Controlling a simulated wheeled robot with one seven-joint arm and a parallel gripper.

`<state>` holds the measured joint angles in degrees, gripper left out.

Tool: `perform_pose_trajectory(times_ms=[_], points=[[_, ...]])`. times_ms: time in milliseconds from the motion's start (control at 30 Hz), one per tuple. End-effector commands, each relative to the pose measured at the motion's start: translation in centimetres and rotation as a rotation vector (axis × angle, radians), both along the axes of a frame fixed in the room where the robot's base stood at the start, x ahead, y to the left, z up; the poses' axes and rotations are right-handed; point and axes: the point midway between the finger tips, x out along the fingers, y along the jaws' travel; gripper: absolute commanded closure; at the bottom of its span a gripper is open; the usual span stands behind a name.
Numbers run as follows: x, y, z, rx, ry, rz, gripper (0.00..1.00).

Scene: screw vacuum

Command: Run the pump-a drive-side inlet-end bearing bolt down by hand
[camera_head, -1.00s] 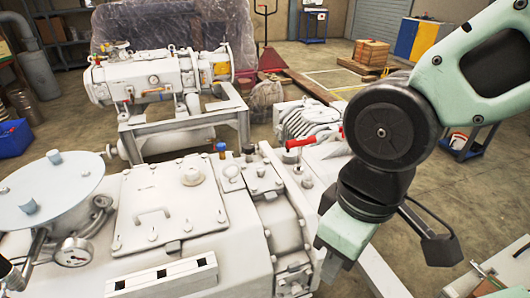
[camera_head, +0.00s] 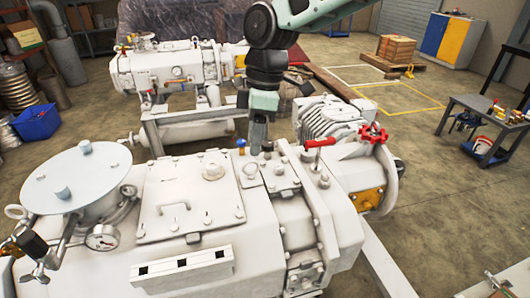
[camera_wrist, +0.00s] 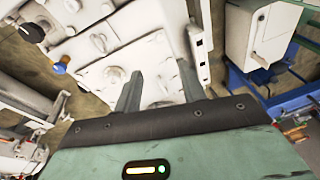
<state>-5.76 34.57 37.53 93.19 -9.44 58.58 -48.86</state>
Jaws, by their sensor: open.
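The large white pump (camera_head: 165,255) fills the front of the head view; I cannot tell whether it is pump-a. Bolt heads and caps (camera_head: 278,170) stand on its top near the right-hand end, but I cannot single out the bearing bolt. My gripper (camera_head: 257,150) points down at the pump's far side, behind these caps, its tips partly hidden. In the wrist view my gripper (camera_wrist: 159,88) has its two fingers apart, with nothing between them but white casing behind. The pump's casing (camera_wrist: 125,75) lies beyond the fingers; contact cannot be told.
A red-handled valve (camera_head: 320,145) and a red handwheel (camera_head: 373,134) rise at the pump's right end. A second white pump (camera_head: 175,70) on a frame stands behind. A tool cart (camera_head: 485,110) stands at right.

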Motion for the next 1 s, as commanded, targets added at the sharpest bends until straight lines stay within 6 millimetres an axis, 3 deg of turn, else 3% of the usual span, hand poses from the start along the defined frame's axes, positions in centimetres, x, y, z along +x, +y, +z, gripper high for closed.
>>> perform_pose_trajectory(times_ms=[33,200,300,400,600,767,1000], points=[[3.1,-0.2,0.0,0.037,0.002,0.045,0.59],[12.0,-2.7,-0.8,0.143,-0.026,0.199,0.59],[16.1,-5.2,-1.8,0.190,-0.047,0.255,0.59],[18.7,-7.5,-2.8,0.222,-0.062,0.288,0.59],[20.6,-9.6,-3.9,0.245,-0.076,0.315,0.59],[20.3,-8.9,-5.3,0.244,-0.073,0.316,0.59],[19.6,-7.2,-9.6,0.244,-0.072,0.316,0.59]])
